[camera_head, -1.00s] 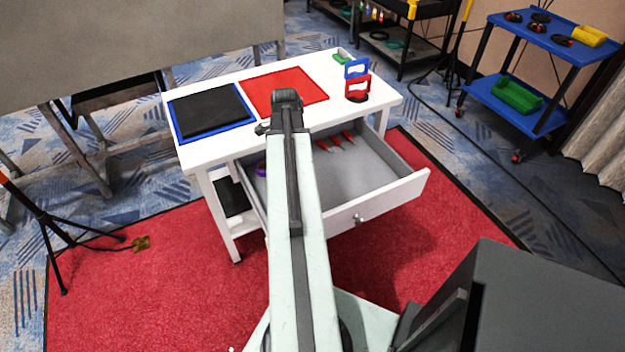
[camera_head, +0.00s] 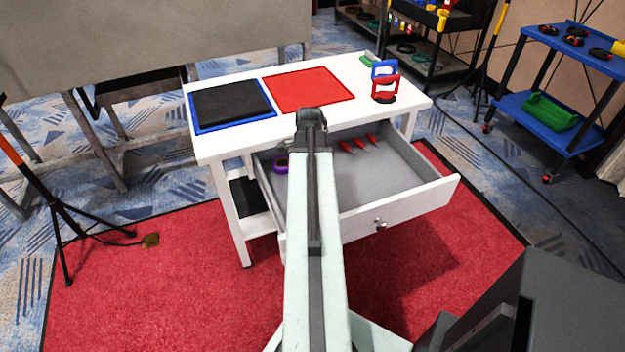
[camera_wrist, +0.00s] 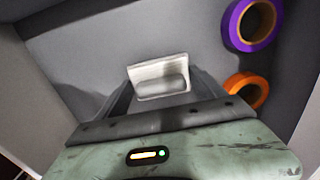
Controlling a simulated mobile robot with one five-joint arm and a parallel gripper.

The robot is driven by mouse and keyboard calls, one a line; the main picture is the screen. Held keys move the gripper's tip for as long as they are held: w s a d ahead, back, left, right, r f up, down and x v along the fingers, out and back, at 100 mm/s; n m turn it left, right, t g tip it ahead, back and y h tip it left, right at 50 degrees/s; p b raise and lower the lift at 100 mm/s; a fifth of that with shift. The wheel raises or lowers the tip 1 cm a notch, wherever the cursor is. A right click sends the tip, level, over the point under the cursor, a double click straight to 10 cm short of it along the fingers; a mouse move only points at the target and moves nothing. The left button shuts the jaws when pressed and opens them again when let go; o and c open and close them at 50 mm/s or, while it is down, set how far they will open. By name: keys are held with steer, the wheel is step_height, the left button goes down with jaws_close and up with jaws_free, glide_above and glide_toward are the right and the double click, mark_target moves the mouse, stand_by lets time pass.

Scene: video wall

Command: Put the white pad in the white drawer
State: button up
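The white drawer (camera_head: 420,207) is pulled out of the white table, with its grey inside showing. In the wrist view, my gripper (camera_wrist: 160,80) is over the grey drawer floor (camera_wrist: 110,45). Its two fingers meet opposite sides of the white pad (camera_wrist: 158,68), which has a grey oval on its face. The pad appears held above the floor, with a shadow to its left. In the head view, my arm hides the gripper and the pad.
A purple ring (camera_wrist: 252,22) and an orange ring (camera_wrist: 247,90) lie right of the pad. Several red tools (camera_head: 358,143) lie at the drawer's back. The tabletop holds a black pad (camera_head: 232,101), a red mat (camera_head: 307,89) and red and blue handled items (camera_head: 385,88).

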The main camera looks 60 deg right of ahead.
steer(key=o, duration=0.3)
step_height(320, 180, up, 12)
steer(key=p, duration=1.2)
